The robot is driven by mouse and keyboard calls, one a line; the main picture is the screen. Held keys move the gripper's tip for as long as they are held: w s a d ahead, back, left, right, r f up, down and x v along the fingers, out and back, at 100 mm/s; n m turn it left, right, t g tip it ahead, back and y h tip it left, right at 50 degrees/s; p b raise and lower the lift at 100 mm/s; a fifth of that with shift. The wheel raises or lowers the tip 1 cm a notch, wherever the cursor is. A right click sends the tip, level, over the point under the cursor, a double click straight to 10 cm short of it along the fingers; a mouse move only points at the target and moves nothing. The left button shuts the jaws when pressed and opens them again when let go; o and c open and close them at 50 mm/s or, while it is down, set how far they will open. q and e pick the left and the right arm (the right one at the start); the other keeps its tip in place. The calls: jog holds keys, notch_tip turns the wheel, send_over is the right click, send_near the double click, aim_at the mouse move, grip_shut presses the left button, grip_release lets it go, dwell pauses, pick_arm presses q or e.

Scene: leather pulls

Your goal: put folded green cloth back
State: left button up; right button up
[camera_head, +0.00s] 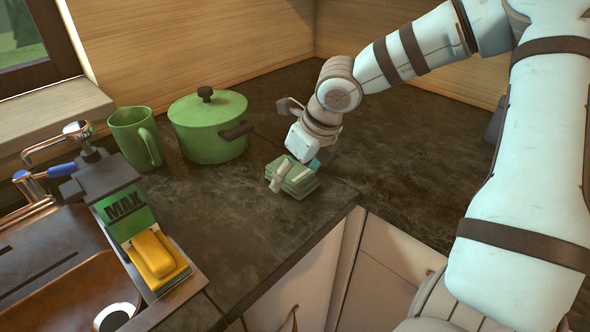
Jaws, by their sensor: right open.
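The folded green cloth (300,187) lies as a small layered stack on the dark countertop, near its front corner. My right gripper (289,184) reaches down over it from the upper right. A pale finger shows at the cloth's left side, and the gripper is open. The far side of the cloth and the other finger are partly hidden, so I cannot tell whether both fingers touch it. My left gripper is not in view.
A green lidded pot (208,126) and a green mug (137,137) stand behind and left of the cloth. A sink with a tap (40,185) and a yellow sponge (153,255) are at the left. Countertop (270,238) in front of the cloth is clear.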

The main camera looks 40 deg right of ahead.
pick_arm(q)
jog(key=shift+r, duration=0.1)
pick_arm(e)
jog(key=shift+r, duration=0.1)
jog(key=shift+r+p, duration=0.25)
jog(key=shift+p, duration=0.1)
pick_arm(q)
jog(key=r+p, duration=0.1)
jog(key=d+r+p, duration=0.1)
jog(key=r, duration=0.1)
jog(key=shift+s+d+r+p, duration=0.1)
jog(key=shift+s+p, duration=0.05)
jog(key=shift+p, duration=0.25)
pick_arm(e)
jog(key=v, duration=1.2)
jog(key=shift+f, duration=0.1)
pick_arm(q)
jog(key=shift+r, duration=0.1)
